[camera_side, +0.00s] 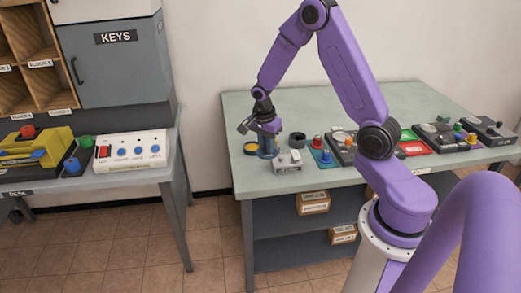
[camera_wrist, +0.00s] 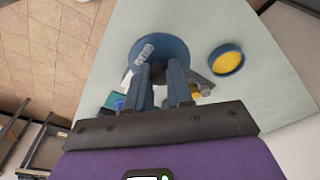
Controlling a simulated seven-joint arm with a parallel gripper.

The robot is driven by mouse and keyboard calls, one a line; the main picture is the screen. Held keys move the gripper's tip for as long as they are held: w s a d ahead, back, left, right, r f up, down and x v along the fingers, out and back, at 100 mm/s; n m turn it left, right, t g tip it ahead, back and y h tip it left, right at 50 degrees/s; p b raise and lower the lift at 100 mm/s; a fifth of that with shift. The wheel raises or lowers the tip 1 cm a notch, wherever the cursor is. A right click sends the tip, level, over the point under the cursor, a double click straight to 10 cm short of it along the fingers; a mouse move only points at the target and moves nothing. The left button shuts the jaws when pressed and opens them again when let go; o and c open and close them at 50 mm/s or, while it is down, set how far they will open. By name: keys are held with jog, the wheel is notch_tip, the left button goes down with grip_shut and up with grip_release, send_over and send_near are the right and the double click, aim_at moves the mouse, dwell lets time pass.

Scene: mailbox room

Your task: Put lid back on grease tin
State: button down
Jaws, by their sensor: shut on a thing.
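The open grease tin (camera_wrist: 226,61) has a dark blue rim and yellow grease inside. In the side view the tin (camera_side: 250,148) stands near the left end of the green-grey table. My gripper (camera_wrist: 162,92) points down beside it, with its two fingers shut on the round blue lid (camera_wrist: 174,48). A pale ridged piece shows over the lid by one finger. The lid (camera_side: 267,155) is right of the tin in the side view, apart from it. I cannot tell whether it touches the table. The fingers hide part of the lid.
A dark round container (camera_side: 297,140) and a grey box (camera_side: 287,162) stand close right of my gripper. Several button panels and devices line the table further right. The table's front left corner is clear. A separate bench (camera_side: 105,178) stands at left.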

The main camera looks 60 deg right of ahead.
jog(key=s+a+r, duration=0.3)
jog(key=s+r, duration=0.1)
jog(key=s, duration=0.4)
jog(key=w+d+f, duration=0.2)
jog(key=w+d, duration=0.4)
jog(key=w, duration=0.4)
jog(key=w+d+f, duration=0.2)
jog(key=w+d, duration=0.4)
jog(key=w, duration=0.5)
jog(key=shift+s+a+f, duration=0.15)
jog(key=shift+f, duration=1.5)
jog(key=shift+s+a+f, duration=0.1)
jog(key=shift+f, duration=1.55)
jog(key=shift+f, duration=0.2)
jog(key=shift+c, duration=2.2)
grip_release()
